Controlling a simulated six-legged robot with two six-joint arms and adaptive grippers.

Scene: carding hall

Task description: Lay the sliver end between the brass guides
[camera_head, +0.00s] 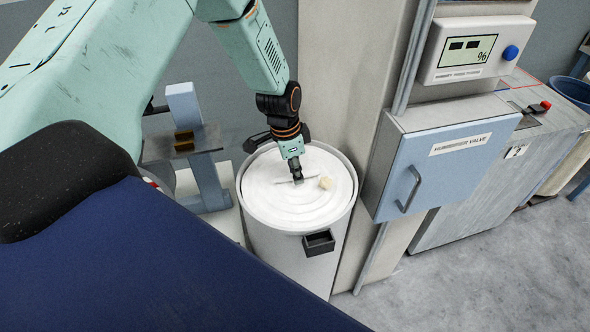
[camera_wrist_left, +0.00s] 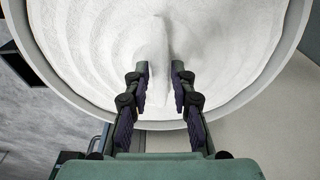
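The white sliver lies coiled in a round can (camera_head: 350,208). A raised length of sliver (camera_wrist_left: 156,40) runs across the coils in the left wrist view, reaching between the fingers. A small cream piece (camera_head: 325,183) stands out beside my gripper in the head view; I cannot tell if it is the sliver's tip. My left gripper (camera_head: 297,178) points down at the coils. In the left wrist view its fingers (camera_wrist_left: 160,70) are apart, on either side of the raised length. The brass guides (camera_head: 184,141) sit on a metal bracket left of the can. My right gripper is not in view.
A small black box (camera_head: 318,242) is on the can's front. A pillar stands behind the can. A blue humidifier valve cabinet (camera_head: 440,160) with a handle and a display box (camera_head: 470,50) are to the right. The grey floor (camera_head: 430,285) at the front right is clear.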

